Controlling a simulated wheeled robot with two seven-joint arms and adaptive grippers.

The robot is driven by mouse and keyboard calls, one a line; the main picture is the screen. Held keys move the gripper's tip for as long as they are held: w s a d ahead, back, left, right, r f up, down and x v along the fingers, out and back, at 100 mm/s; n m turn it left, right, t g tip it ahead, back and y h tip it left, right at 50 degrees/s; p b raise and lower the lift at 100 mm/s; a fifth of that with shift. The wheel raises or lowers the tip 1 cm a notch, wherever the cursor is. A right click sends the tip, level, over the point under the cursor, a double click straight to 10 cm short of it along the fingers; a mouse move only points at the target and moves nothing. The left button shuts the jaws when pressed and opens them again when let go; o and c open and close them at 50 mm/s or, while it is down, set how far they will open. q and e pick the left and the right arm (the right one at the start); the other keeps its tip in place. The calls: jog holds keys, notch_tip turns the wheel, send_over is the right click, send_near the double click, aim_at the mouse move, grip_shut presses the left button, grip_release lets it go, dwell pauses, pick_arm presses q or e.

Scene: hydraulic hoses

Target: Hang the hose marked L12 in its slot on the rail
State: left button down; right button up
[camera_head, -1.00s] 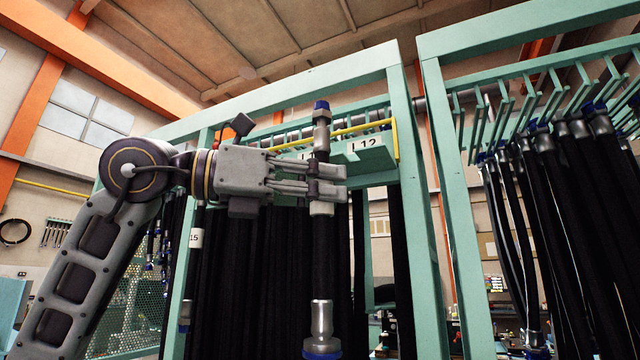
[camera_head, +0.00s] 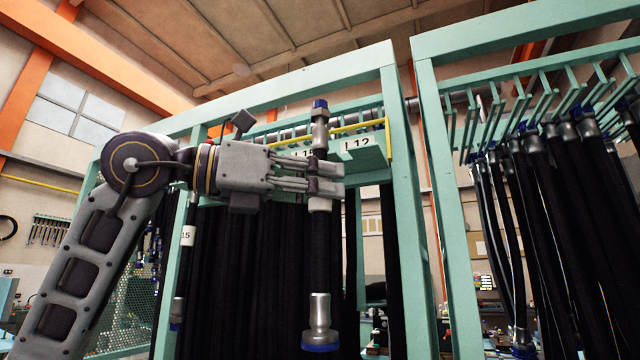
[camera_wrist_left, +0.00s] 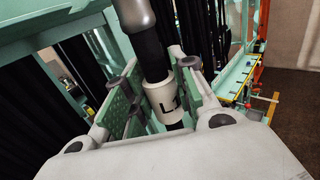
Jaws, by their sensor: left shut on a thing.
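A black hose (camera_head: 320,250) with metal end fittings and blue caps hangs upright in my left gripper (camera_head: 326,180). The gripper is shut on it near its upper fitting. In the left wrist view the hose (camera_wrist_left: 148,50) runs between the finger pads, and its white label (camera_wrist_left: 166,100) begins with "L"; the rest is hidden. The rail (camera_head: 340,150) carries a tag "L12" (camera_head: 358,142) to the right of the hose's top, and another tag, partly hidden, behind the hose. The hose's top stands in front of the rail; I cannot tell whether they touch. My right gripper is not in view.
Several black hoses (camera_head: 250,260) hang behind the held one. A hose tagged "15" (camera_head: 187,236) hangs at the left. A green frame post (camera_head: 405,200) stands right of the L12 tag. A second rack (camera_head: 560,170) full of hoses is further right.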

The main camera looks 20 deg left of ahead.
pick_arm(q)
jog(key=shift+w, duration=0.4)
jog(key=w+p, duration=0.2)
jog(key=w, duration=1)
jog(key=shift+d+f, duration=0.2)
jog(key=shift+f, duration=0.1)
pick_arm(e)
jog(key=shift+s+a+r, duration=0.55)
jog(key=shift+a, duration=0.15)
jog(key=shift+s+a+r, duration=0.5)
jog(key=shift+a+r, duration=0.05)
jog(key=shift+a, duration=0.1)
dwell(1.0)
